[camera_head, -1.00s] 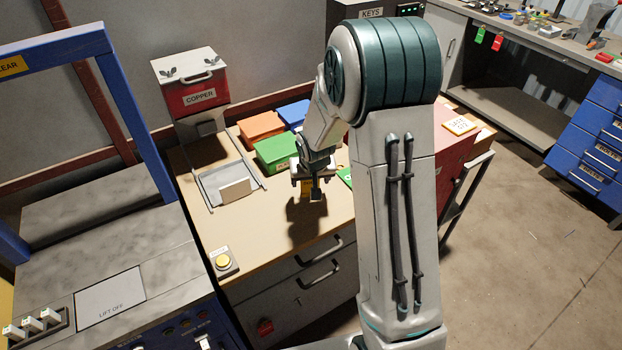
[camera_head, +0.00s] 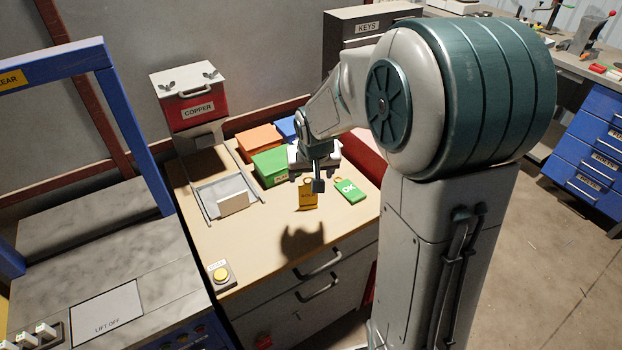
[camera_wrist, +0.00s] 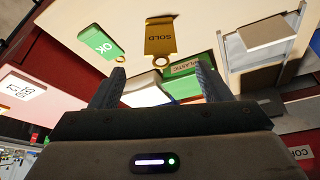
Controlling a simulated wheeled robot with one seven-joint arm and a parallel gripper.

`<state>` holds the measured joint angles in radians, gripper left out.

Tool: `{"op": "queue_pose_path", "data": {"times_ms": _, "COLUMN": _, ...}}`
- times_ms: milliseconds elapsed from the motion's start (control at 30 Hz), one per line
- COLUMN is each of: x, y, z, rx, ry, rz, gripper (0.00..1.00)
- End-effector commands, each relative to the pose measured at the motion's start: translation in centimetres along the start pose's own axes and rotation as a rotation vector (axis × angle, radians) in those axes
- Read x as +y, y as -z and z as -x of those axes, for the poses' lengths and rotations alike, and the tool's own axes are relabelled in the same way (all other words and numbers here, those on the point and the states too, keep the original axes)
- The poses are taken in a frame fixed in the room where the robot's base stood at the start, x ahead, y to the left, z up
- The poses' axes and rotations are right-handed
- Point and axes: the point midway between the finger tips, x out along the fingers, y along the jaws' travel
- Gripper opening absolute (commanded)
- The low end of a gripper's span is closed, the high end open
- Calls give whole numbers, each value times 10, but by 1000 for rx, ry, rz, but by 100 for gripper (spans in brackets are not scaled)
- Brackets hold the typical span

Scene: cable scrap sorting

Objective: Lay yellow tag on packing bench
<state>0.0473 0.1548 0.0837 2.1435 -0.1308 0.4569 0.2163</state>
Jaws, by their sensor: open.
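The yellow tag (camera_head: 308,200), marked SOLD, lies on the wooden top of the packing bench (camera_head: 250,240). In the wrist view the yellow tag (camera_wrist: 160,36) lies beyond the fingertips, its ring end towards my gripper. My gripper (camera_head: 309,183) is above the bench, close to the tag's ring end in the head view. In the wrist view my gripper (camera_wrist: 158,80) has its two fingers apart, with nothing held between them. The fingers do not appear to touch the tag.
A green OK tag (camera_head: 350,191) lies right of the yellow tag. Green (camera_head: 271,168) and orange (camera_head: 260,132) bins stand behind, with a grey tray (camera_head: 226,193) to the left. The bench front centre is clear.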

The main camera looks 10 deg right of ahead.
Motion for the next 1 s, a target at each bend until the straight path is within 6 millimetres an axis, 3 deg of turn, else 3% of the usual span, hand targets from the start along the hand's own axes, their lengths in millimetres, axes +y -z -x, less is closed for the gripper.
{"op": "queue_pose_path", "data": {"times_ms": 167, "x": 2, "y": -8, "z": 19, "rx": -4, "ry": -4, "rz": 4, "gripper": 71}}
{"op": "queue_pose_path", "data": {"times_ms": 267, "x": 6, "y": -26, "z": 42, "rx": -15, "ry": -10, "rz": 11, "gripper": 71}}
{"op": "queue_pose_path", "data": {"times_ms": 400, "x": 12, "y": -66, "z": 82, "rx": -45, "ry": -14, "rz": 26, "gripper": 71}}
{"op": "queue_pose_path", "data": {"times_ms": 600, "x": 19, "y": -130, "z": 126, "rx": -92, "ry": -1, "rz": 47, "gripper": 71}}
{"op": "queue_pose_path", "data": {"times_ms": 800, "x": 22, "y": -173, "z": 145, "rx": -124, "ry": 20, "rz": 63, "gripper": 71}}
{"op": "queue_pose_path", "data": {"times_ms": 1000, "x": 22, "y": -186, "z": 150, "rx": -135, "ry": 27, "rz": 69, "gripper": 71}}
